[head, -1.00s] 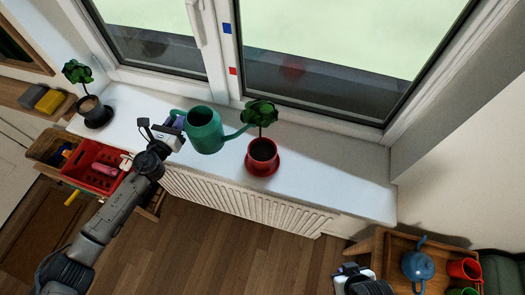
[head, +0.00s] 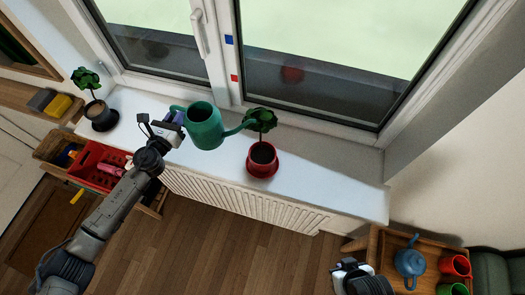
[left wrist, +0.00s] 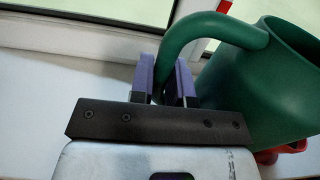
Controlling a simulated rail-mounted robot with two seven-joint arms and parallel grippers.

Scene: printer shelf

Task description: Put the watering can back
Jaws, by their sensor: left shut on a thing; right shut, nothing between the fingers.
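The green watering can (head: 204,127) is at the windowsill between the two potted plants, its spout pointing right toward the red pot. My left gripper (head: 176,121) is shut on the can's handle at its left side. In the left wrist view the purple fingers (left wrist: 168,78) close around the lower part of the handle, and the can's body (left wrist: 262,90) shows at the right. I cannot tell whether the can's base touches the sill. My right gripper (head: 348,268) is shut and empty at the lower right, left of the wooden tray; its fingertips are hard to make out.
The white windowsill (head: 330,183) is clear at the right. A plant in a red pot (head: 262,160) stands beside the spout, a plant in a dark pot (head: 101,116) at the left. A red basket (head: 90,171) is below left; a tray (head: 385,250) holds a blue teapot (head: 409,262) and mugs.

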